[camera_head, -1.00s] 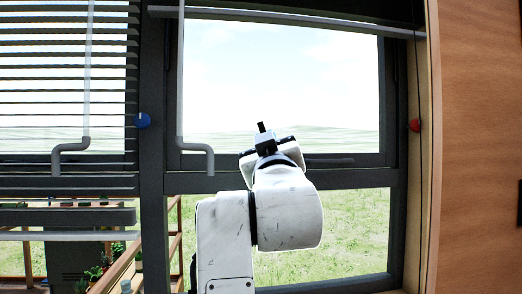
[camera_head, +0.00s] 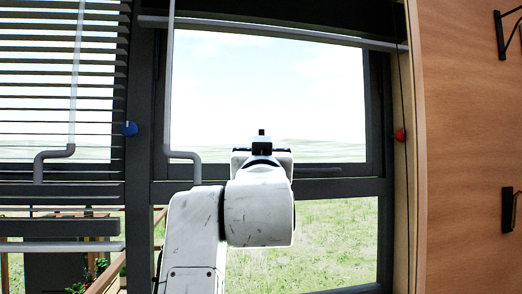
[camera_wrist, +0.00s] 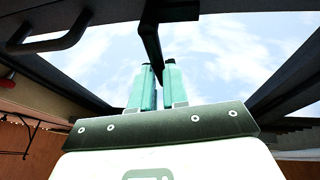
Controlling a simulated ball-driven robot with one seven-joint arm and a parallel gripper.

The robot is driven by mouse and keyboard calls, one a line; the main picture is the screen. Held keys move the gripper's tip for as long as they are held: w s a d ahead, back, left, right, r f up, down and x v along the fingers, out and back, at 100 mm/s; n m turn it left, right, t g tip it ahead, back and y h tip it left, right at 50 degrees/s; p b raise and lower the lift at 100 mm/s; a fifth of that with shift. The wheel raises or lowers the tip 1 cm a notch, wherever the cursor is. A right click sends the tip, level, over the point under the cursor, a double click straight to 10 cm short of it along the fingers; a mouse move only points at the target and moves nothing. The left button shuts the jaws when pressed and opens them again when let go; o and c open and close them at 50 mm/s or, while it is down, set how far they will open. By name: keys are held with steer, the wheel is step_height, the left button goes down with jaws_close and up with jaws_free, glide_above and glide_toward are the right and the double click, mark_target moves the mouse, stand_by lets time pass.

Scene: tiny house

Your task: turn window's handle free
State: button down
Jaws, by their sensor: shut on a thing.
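The window (camera_head: 280,100) is dark-framed, with its pane facing me and open country behind it. In the wrist view, the dark window's handle (camera_wrist: 150,40) comes down from the frame at the top and runs between my gripper's two teal fingers (camera_wrist: 158,70). My gripper is shut on this handle. In the head view, my white arm hides the fingers and the grip. A short dark bar (camera_head: 318,172) shows on the lower rail just right of my wrist; I cannot tell whether it is part of the handle.
A window with blinds (camera_head: 60,90) is at left. Grey cranked rods (camera_head: 184,154) hang beside the pane. A blue knob (camera_head: 129,128) and red knob (camera_head: 399,135) sit on the frames. A wooden wall (camera_head: 465,200) with black brackets closes the right side.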

steer(key=shift+w+f, duration=0.1)
steer(key=shift+f, duration=0.2)
steer(key=c, duration=1.4)
jaws_free()
steer(key=shift+o, duration=1.4)
steer(key=shift+r, duration=0.2)
steer(key=b+v, duration=0.3)
steer(key=v, duration=0.8)
